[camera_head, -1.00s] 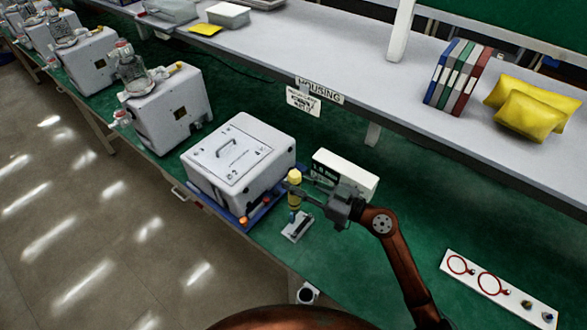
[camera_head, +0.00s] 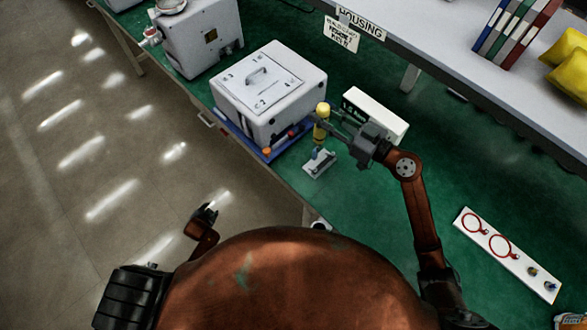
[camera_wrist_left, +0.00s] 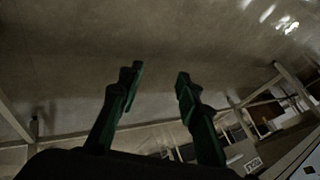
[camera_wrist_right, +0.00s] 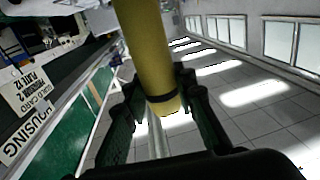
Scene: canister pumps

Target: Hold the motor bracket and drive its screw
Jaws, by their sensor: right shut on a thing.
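My right gripper (camera_head: 326,120) is shut on a yellow-handled screwdriver (camera_head: 322,109), which is upright. The handle (camera_wrist_right: 148,45) fills the space between the fingers in the right wrist view. Below it is a small pale stand (camera_head: 319,163); I cannot tell if the tip still sits in it. The white housing (camera_head: 290,68) stands on a blue tray (camera_head: 235,130) to the left, with a small orange part (camera_head: 267,153) at the tray's front. My left gripper (camera_head: 207,212) is over the floor, off the bench; its fingers (camera_wrist_left: 155,88) are apart and empty. I cannot pick out the motor bracket or its screw.
A white box (camera_head: 375,112) stands behind my right gripper. A white board with red rings (camera_head: 500,245) lies on the right of the green bench. Another pump unit (camera_head: 200,40) stands at the far left. A grey shelf (camera_head: 440,60) runs along the back. Green bench on the right is mostly clear.

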